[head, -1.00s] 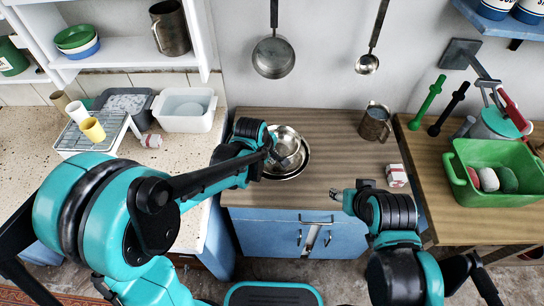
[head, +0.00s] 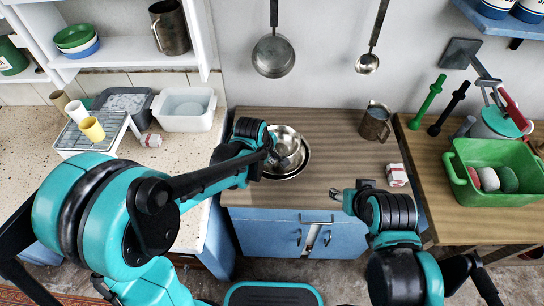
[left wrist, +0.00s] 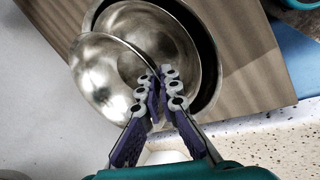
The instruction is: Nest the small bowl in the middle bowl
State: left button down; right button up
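The small bowl (left wrist: 105,75) is shiny metal and tilted in the left wrist view. It overlaps the middle bowl (left wrist: 158,28), a wider metal bowl below it. In the head view the small bowl (head: 287,138) covers the back part of the middle bowl (head: 288,174). My left gripper (left wrist: 162,82) has its fingers closed around the small bowl's rim; it also shows in the head view (head: 276,154). Whether the two bowls touch is hard to tell. My right gripper (head: 338,195) is apart from the bowls, above the counter's front edge, its fingers too small to read.
A metal mug (head: 375,123) stands at the back right of the wooden counter (head: 335,140). A red and white box (head: 396,175) lies near my right arm. A green tub (head: 463,188) stands farther right. The counter between bowls and mug is clear.

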aim_at(275, 170)
pick_arm(q)
jog(key=shift+f, duration=0.15)
jog(key=shift+f+b, duration=1.45)
jog(key=shift+f, duration=0.1)
jog(key=shift+f, duration=0.25)
jog(key=shift+f+b, duration=0.8)
jog(key=shift+b, duration=0.1)
jog(key=shift+f, duration=0.3)
jog(key=c, duration=1.2)
grip_release()
jog(key=shift+r, duration=0.1)
